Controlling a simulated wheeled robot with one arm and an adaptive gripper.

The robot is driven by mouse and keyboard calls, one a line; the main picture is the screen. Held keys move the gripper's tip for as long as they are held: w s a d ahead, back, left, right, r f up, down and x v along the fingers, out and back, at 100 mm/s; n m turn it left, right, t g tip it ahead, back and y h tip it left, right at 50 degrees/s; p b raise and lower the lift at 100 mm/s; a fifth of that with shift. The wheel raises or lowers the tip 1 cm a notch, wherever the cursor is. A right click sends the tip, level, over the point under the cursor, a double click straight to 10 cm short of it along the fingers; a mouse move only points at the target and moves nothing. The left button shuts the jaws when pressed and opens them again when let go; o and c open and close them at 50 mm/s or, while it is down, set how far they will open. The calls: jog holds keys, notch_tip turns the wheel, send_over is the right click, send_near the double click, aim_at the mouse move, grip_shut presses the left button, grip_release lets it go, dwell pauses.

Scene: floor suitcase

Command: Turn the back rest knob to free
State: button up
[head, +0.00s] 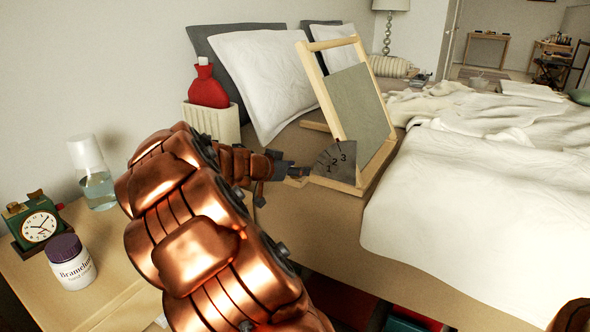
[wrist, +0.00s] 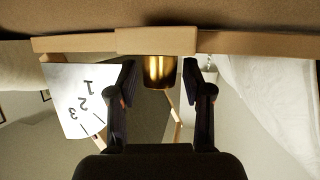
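The back rest (head: 318,88) is a wooden frame with a grey panel, tilted up on the bed. A grey dial plate (head: 337,160) marked 1, 2, 3 sits at its lower front corner; in the wrist view the dial plate (wrist: 82,98) looks white and upside down. The brass knob (wrist: 158,72) sticks out from a wooden rail beside the dial. My gripper (wrist: 159,66) is open, one finger on each side of the knob, with gaps showing. In the head view my gripper (head: 290,169) is at the dial's left; the knob cannot be made out there.
A bedside table (head: 110,255) at left holds a green clock (head: 38,222), a glass carafe (head: 95,178) and a white jar (head: 70,262). A red hot water bottle (head: 208,88) stands in a cream holder behind my arm. White bedding (head: 470,190) lies right of the back rest.

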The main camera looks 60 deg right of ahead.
grip_shut()
